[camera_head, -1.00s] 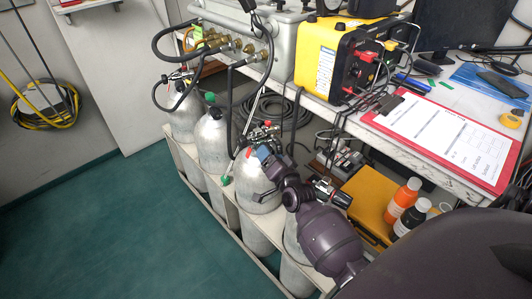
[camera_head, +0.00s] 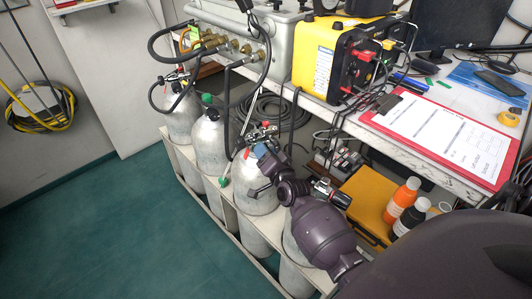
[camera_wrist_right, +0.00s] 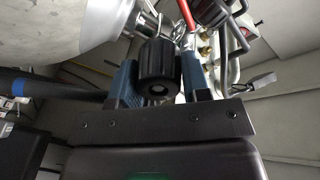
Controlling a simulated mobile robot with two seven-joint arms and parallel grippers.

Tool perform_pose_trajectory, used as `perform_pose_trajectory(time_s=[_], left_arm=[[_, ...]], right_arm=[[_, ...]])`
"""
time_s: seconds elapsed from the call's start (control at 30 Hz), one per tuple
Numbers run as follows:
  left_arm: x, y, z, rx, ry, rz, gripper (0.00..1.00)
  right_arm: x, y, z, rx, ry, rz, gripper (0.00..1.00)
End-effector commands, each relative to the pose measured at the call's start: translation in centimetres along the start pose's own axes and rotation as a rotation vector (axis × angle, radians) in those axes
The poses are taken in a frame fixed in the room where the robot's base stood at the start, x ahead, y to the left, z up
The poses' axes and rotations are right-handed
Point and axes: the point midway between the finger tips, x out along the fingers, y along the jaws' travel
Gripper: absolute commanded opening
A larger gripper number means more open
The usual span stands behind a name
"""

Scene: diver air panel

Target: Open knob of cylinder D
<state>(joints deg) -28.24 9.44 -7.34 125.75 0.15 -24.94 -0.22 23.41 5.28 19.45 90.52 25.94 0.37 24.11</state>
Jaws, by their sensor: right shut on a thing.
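My right gripper (camera_head: 256,172) is at the valve on top of a grey cylinder (camera_head: 256,201), the third from the far end of the row. In the right wrist view, its blue fingers (camera_wrist_right: 158,84) are shut on a ribbed black knob (camera_wrist_right: 157,66), one finger on each side. The knob's end faces the wrist camera. A metal valve stem (camera_wrist_right: 143,24) shows behind the knob, beside the pale cylinder shoulder (camera_wrist_right: 60,25). No letter on the cylinder is readable. How far the knob is turned cannot be told. My left gripper is not in view.
Two more cylinders (camera_head: 208,148) stand to the left; another is partly hidden under my right arm. A low rack (camera_head: 186,160) holds them. Black hoses (camera_head: 229,105) run up to the panel (camera_head: 225,28). The bench edge (camera_head: 345,117) is close behind. The green floor is clear.

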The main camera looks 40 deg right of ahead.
Motion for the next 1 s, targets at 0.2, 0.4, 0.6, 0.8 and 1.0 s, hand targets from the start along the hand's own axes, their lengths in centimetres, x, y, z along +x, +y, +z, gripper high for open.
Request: perform_pose_trajectory(time_s=[0.2,0.4,0.6,0.8,1.0], left_arm=[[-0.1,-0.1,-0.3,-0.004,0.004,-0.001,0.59],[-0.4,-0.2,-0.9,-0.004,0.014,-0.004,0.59],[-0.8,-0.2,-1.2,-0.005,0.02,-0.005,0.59],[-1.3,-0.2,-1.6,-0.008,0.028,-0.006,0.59],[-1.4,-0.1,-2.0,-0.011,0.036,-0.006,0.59]], right_arm=[[0.0,-0.1,-0.1,-0.042,0.002,-0.002,0.2],[0.0,-0.3,-0.2,-0.152,0.007,-0.008,0.2],[0.0,-0.3,-0.1,-0.304,0.013,-0.013,0.2],[0.0,-0.2,0.0,-0.445,0.018,-0.019,0.2],[0.0,-0.2,0.1,-0.549,0.021,-0.023,0.2]])
